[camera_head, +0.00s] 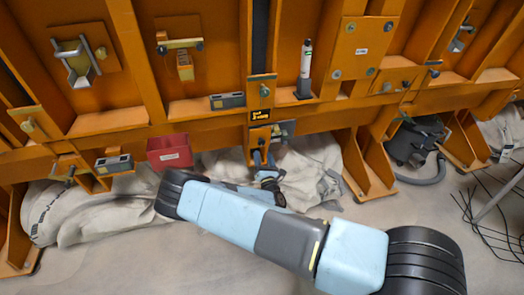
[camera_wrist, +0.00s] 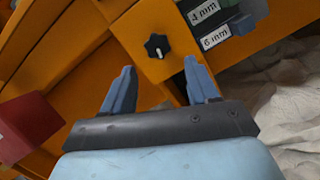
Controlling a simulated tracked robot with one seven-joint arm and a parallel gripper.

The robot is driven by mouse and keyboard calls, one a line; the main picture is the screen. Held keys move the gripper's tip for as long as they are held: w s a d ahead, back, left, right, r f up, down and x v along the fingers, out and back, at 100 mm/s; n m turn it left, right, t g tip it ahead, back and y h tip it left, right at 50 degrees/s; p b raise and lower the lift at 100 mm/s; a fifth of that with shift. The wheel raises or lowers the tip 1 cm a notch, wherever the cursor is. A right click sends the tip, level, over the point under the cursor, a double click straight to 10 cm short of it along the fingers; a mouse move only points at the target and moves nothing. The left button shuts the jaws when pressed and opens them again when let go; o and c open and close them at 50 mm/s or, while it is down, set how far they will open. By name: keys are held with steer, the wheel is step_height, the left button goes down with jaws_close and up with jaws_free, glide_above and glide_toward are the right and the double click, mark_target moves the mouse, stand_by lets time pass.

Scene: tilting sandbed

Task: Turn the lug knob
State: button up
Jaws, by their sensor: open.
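A black star-shaped lug knob (camera_wrist: 157,46) with a white mark sits on an orange plate in the wrist view. My gripper (camera_wrist: 158,68) is open, its two blue fingers apart. The knob lies just beyond the fingertips, between them from left to right and not visibly touched. The knob cannot be made out clearly there.
Dark green blocks labelled 4 mm and 6 mm (camera_wrist: 214,40) are right of the knob. A red bin (camera_head: 170,152) hangs to the left. Pale sacks (camera_head: 95,208) lie under the orange frame (camera_head: 205,126). A black vacuum-like unit (camera_head: 412,142) and loose wires are at right.

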steer(key=v, duration=0.8)
steer(key=s+d+f+m+g+h, duration=0.1)
steer(key=d+f+m+g+h, duration=0.2)
steer(key=d+f+m, duration=0.25)
steer(key=m+g+y, duration=0.1)
steer(key=m+y, duration=0.3)
steer(key=m, duration=2)
glide_toward(262, 143)
steer(key=x, duration=0.9)
steer(key=shift+w+f, duration=0.1)
steer(key=shift+w, duration=0.15)
